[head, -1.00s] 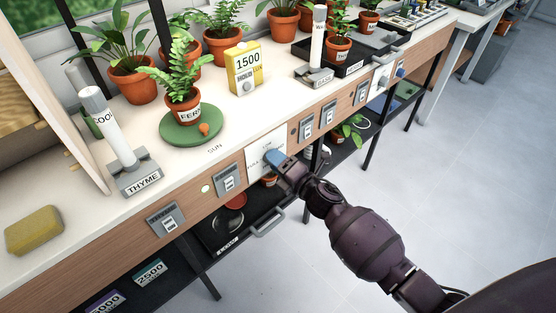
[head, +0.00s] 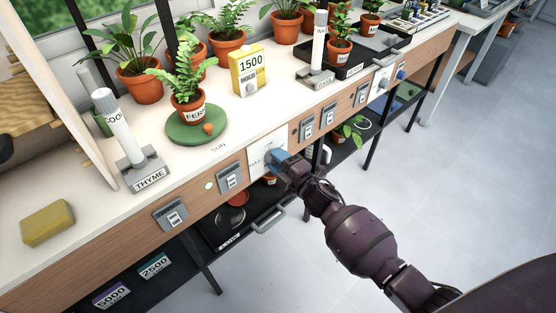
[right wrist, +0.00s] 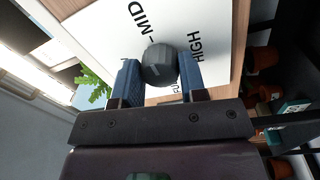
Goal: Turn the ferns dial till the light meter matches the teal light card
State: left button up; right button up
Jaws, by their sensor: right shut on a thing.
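The yellow light meter (head: 249,68) stands on the bench and reads 1500. The teal light card (head: 154,265), marked 2500, is on the low shelf at the lower left. The ferns pot (head: 188,107) stands on a green round base (head: 194,126). My right gripper (head: 276,158) is at a white dial panel (head: 256,163) on the bench front. In the right wrist view its blue fingers are shut on the dark grey dial (right wrist: 158,65), with MID and HIGH printed beside it. The panel's other lettering is partly hidden. My left gripper is not in view.
A purple card (head: 111,295) marked 5000 lies beside the teal one. Small switch plates (head: 231,178) flank the panel. A THYME stand (head: 141,170) with a white tube and a yellow sponge (head: 47,223) are on the bench at left. The floor at right is clear.

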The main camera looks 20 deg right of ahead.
jog(key=o, duration=0.8)
jog(key=shift+o, duration=0.6)
pick_arm(q)
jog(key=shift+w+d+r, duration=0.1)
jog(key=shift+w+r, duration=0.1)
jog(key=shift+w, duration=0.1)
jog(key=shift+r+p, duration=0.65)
jog(key=shift+p, duration=0.05)
pick_arm(e)
jog(key=v, duration=1)
jog(key=shift+s, duration=0.35)
jog(key=shift+d, duration=0.15)
